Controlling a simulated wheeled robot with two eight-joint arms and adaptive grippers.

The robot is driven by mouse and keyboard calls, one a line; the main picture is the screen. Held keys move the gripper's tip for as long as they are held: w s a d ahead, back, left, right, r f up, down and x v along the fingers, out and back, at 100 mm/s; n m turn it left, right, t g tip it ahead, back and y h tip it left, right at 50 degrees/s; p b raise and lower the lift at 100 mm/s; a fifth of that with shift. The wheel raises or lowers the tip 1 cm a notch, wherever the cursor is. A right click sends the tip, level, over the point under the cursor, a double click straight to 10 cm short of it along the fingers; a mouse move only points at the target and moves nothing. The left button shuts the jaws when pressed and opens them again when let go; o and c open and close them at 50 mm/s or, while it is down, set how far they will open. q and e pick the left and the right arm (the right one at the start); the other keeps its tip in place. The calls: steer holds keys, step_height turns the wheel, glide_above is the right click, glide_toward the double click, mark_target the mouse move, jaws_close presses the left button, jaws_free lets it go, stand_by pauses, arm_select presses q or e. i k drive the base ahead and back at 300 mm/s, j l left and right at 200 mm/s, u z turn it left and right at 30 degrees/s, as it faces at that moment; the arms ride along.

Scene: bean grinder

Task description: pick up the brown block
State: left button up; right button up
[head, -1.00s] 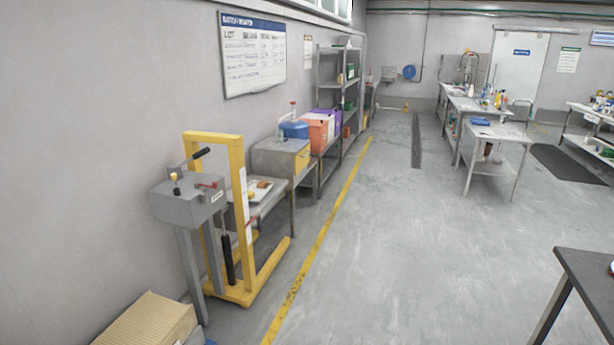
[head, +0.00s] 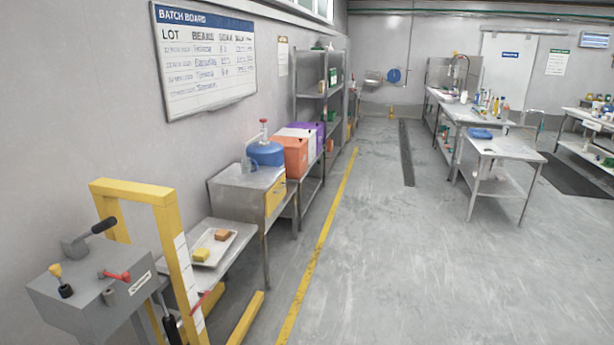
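A small brown block (head: 222,235) lies in a shallow white tray (head: 225,246) in the head view. A yellow block (head: 201,254) lies in the same tray, nearer to me and to the left of the brown one. The tray sits on a low metal table (head: 219,275) along the left wall. Neither of my grippers shows in the head view.
A yellow frame (head: 178,265) with a grey control box (head: 95,302) stands at the near left, in front of the table. A metal cabinet (head: 239,190) stands just beyond the tray. The floor (head: 400,260) to the right of the yellow line is clear.

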mark_target(221, 235)
steer(key=i+u, duration=0.1)
steer(key=i, duration=0.85)
steer(key=i+l+u, duration=0.15)
steer(key=i, duration=0.8)
steer(key=i+u, duration=1.15)
steer(key=k+l, duration=0.05)
steer(key=k, duration=0.05)
